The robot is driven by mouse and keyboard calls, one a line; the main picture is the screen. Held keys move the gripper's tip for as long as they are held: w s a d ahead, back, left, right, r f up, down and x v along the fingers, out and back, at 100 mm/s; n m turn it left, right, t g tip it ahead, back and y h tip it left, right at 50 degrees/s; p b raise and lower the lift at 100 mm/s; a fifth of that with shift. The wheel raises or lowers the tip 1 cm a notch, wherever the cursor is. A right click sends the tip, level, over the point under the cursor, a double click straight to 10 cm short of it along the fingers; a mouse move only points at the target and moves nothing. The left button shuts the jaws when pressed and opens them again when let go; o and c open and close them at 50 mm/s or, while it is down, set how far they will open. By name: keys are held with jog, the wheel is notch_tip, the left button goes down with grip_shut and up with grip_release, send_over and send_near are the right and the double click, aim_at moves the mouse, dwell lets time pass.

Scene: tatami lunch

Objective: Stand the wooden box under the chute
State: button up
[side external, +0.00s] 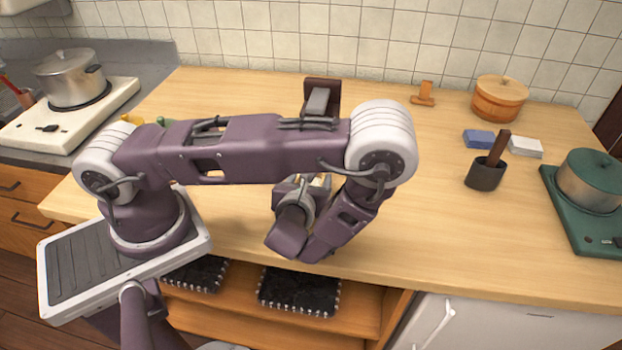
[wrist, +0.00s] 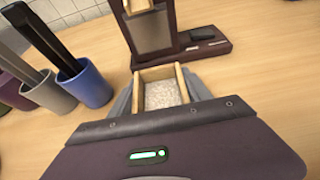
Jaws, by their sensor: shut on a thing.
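A small wooden box (wrist: 184,85) with an open top sits between the grey fingers of my gripper (wrist: 162,90) in the wrist view. Pale, speckled grain-like stuff shows inside it. My gripper is shut on the box. A dark purple dispenser (wrist: 190,20) with a metal front panel stands just beyond the box; a wooden piece at its top, cut off by the frame, may be the chute. In the side view the dispenser (side external: 322,87) shows behind my arm. My arm hides most of the gripper and box there, so I cannot tell the box's height above the counter.
At the right are a dark pot with a stick (side external: 485,176), blue (side external: 478,138) and white blocks, a wooden tub (side external: 499,100) and a green stove (side external: 570,220). The counter's right-centre is clear.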

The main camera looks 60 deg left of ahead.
jog(key=o, duration=1.5)
jog(key=shift+f, duration=0.1)
jog(key=v, duration=1.2)
jog(key=shift+w+a, duration=0.1)
jog(key=shift+w, duration=0.05)
jog(key=s+a+r+n+g+h, duration=0.1)
jog(key=s+a+r+n+g, duration=0.3)
jog(key=r+n, duration=0.35)
jog(key=s+a+r+n+g, duration=0.2)
jog(key=s+r+n+g, duration=0.3)
jog(key=n, duration=0.4)
jog(key=d+r+n+t+h, duration=0.1)
jog(key=d+r+n+h, duration=0.1)
jog(key=r+n+h, duration=0.1)
jog(key=s+d+r+n+t+h, duration=0.1)
jog(key=d+r+n+t+h, duration=0.1)
jog(key=r+n, duration=0.2)
jog(key=d+r+n+t+h, duration=0.1)
jog(key=r+n+t+h, duration=0.1)
jog(key=r+n+h, duration=0.1)
jog(key=shift+s+d+r+n+h, duration=0.3)
jog(key=shift+d+r, duration=0.1)
jog(key=shift+r, duration=0.1)
